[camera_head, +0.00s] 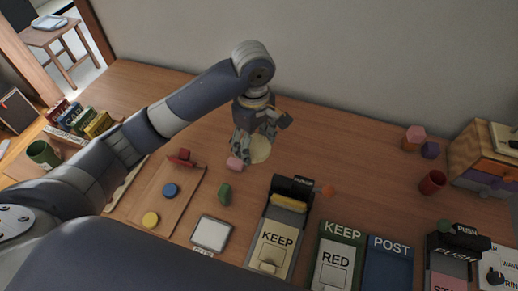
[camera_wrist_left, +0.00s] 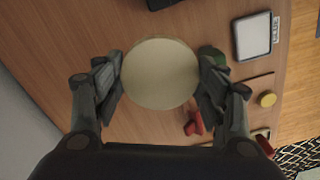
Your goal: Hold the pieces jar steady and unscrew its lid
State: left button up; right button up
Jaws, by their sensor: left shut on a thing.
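My left gripper (camera_head: 254,145) is above the back middle of the table, pointing down. Its fingers are shut on a round, flat-faced cream lid (camera_head: 261,150). In the left wrist view the lid (camera_wrist_left: 160,73) is a full pale disc between the two fingers (camera_wrist_left: 161,85), one finger touching each side. I cannot make out a jar body under the lid; the gripper and the lid hide that spot. My right gripper is in neither view.
A pink piece (camera_head: 234,163) and a green piece (camera_head: 224,194) lie close to the gripper. A wooden tray (camera_head: 180,205) with coloured discs is left. Table right of the gripper is mostly clear.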

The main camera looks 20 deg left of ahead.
pick_arm(q)
notch_tip(320, 180, down, 7)
send_over(255, 183)
notch_tip(255, 183, down, 6)
jog(key=shift+r, duration=0.1)
jog(key=shift+s+f, duration=0.1)
jog(key=shift+f, duration=0.3)
notch_tip(255, 183, down, 4)
jog(key=shift+r, duration=0.25)
jog(key=shift+f, duration=0.25)
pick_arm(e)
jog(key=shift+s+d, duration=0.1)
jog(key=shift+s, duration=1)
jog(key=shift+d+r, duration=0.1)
pick_arm(q)
jog(key=o, duration=1.2)
jog(key=shift+f, duration=0.1)
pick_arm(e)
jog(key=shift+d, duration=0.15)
